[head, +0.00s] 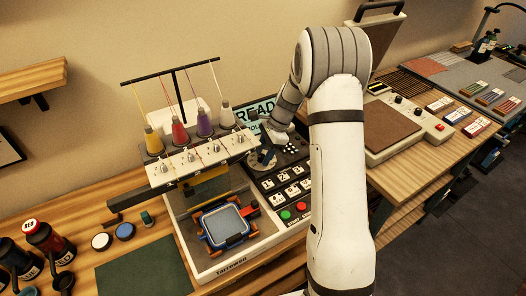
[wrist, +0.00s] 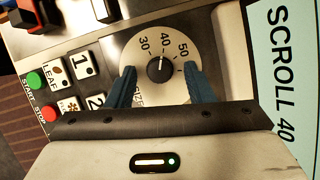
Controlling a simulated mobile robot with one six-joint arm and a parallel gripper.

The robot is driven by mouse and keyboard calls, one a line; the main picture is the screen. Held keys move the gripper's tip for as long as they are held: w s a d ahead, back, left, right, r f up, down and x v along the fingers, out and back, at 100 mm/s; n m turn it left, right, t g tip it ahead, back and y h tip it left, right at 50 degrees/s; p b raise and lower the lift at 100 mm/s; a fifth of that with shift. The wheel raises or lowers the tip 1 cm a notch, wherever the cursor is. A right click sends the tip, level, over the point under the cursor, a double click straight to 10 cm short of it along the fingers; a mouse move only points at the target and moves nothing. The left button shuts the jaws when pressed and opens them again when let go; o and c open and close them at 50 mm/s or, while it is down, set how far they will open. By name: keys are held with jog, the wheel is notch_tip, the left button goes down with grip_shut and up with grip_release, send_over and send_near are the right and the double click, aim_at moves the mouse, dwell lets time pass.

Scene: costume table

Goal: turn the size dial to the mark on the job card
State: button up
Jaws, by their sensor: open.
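The size dial (wrist: 150,45) is a pale round plate marked 30, 40 and 50 with a small black knob (wrist: 160,69) at its middle. The knob's white line points up, close to the 40 mark. My gripper (wrist: 159,72) is open, its two blue fingers on either side of the knob with gaps between. In the head view my gripper (head: 268,152) hangs over the dial area and partly hides it. A pale blue panel (wrist: 287,80) beside the dial reads SCROLL 40; I cannot tell whether it is the job card or a screen.
Labelled buttons, a green START button (wrist: 34,81) and a red STOP button (wrist: 46,114) lie left of the dial. The embroidery machine with thread cones (head: 204,124) and a blue hoop (head: 224,225) stands left of my arm. A pressing machine (head: 395,130) stands at right.

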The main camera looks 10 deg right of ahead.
jog(key=shift+c, duration=0.2)
jog(key=c, duration=0.9)
jog(key=shift+c, duration=0.2)
jog(key=shift+n, duration=0.3)
jog(key=n+g, duration=0.1)
jog(key=n, duration=0.2)
jog(key=shift+w+h, duration=0.2)
jog(key=shift+h, duration=0.1)
jog(key=shift+w+a+r+n+g+h, duration=0.1)
jog(key=shift+n+g+h, duration=0.2)
jog(key=shift+n, duration=0.65)
jog(key=shift+n+g+h, duration=0.1)
jog(key=shift+n+g, duration=0.3)
jog(key=shift+n, duration=0.55)
jog(key=o, duration=1)
